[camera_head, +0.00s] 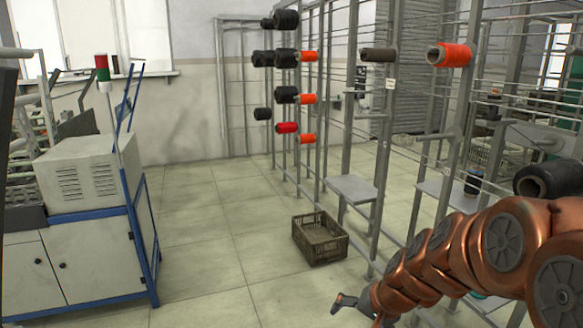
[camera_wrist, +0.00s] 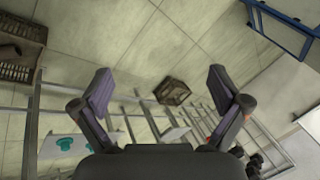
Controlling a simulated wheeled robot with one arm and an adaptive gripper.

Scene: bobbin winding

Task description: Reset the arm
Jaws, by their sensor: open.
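My copper-coloured arm reaches in from the lower right in the head view. My gripper (camera_head: 345,303) is low in that view, in front of the rack and nearer than the crate.
A metal rack (camera_head: 348,130) with orange bobbins (camera_head: 451,55) and black bobbins stands on the right, close to my arm. A brown crate (camera_head: 320,239) lies on the floor. A white cabinet (camera_head: 88,262) with blue frame stands left. The floor (camera_head: 205,235) between is clear.

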